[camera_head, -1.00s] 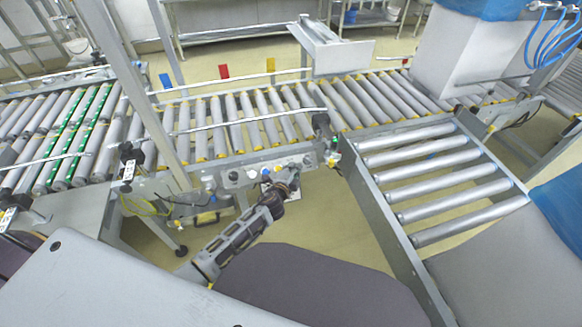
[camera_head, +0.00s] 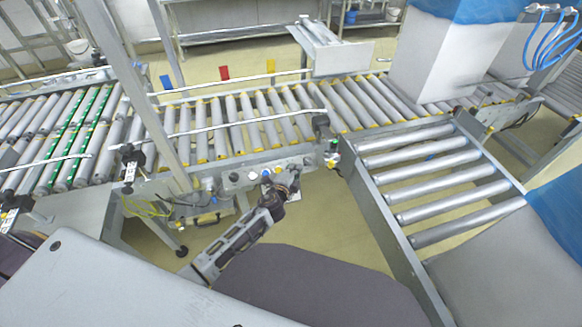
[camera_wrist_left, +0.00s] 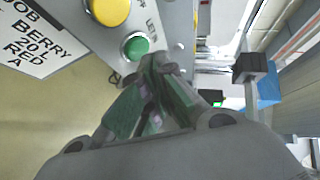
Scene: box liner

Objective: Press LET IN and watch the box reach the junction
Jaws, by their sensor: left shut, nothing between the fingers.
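The green LET IN button (camera_wrist_left: 135,46) sits on the grey control panel (camera_wrist_left: 172,20), with its label beside it. My left gripper (camera_wrist_left: 160,68) is shut and empty, its fingertips close beside the green button; I cannot tell whether they touch the panel. In the head view the left gripper (camera_head: 284,184) is at the panel (camera_head: 240,177) below the main conveyor and hides part of it. A pale box (camera_head: 436,65) with a blue liner stands on the main roller conveyor (camera_head: 290,115), right of centre, near where the side rollers join. My right gripper is not in view.
A yellow button (camera_wrist_left: 110,10) and a job card (camera_wrist_left: 38,38) reading BERRY 20 L RED A are by the green button. Another lined box (camera_head: 508,50) stands behind the first. A large box (camera_head: 500,270) is at lower right, by the side rollers (camera_head: 440,185).

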